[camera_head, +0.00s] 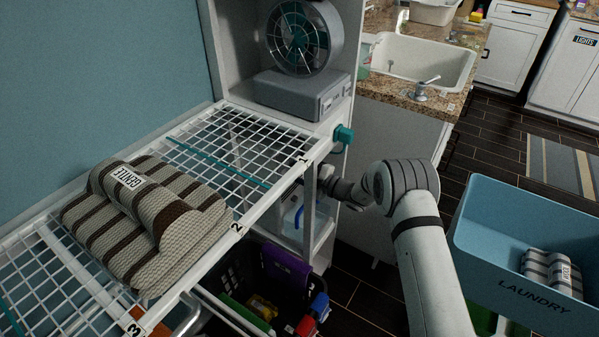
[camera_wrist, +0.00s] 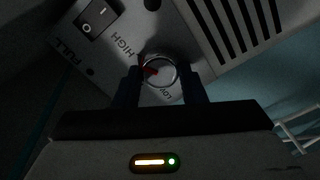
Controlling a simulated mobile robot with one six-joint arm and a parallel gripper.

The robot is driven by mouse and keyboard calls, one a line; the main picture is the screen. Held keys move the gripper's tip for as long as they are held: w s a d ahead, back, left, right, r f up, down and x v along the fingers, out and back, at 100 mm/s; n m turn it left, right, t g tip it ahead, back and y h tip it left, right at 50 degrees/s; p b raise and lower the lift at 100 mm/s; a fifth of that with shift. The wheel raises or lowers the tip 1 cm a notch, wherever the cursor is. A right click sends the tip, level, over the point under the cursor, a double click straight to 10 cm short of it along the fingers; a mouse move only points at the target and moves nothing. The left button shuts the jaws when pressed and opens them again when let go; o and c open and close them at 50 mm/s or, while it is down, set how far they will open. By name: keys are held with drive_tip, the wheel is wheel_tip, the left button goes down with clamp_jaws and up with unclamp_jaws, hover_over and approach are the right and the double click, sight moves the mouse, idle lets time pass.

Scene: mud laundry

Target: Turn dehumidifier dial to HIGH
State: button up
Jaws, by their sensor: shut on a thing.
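In the wrist view, the dehumidifier's grey front panel (camera_wrist: 185,40) appears tilted. Its round dial (camera_wrist: 163,66) has a pale rim and a red pointer on its left part. The word HIGH is up and left of the dial, and LOW is just below it. The pointer appears to lie between the two words; its exact setting is hard to tell. My gripper (camera_wrist: 160,84) is shut on the dial, with one dark finger on each side. In the head view, my wrist reaches in below the wire shelf, and the shelf frame hides the fingertips and dial.
The panel also has a rocker switch (camera_wrist: 97,17), the word FULL and vent slots. The wire shelf (camera_head: 225,135) holds folded striped towels (camera_head: 150,215). A fan (camera_head: 303,38) stands behind. A black crate (camera_head: 250,270) is below, and a blue laundry bin (camera_head: 490,240) is right.

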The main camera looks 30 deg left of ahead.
drive_tip(key=shift+f, duration=0.1)
drive_tip(key=o, duration=1)
drive_tip(key=shift+d, duration=0.1)
drive_tip(key=d, duration=0.7)
drive_tip(key=shift+s+d, duration=0.35)
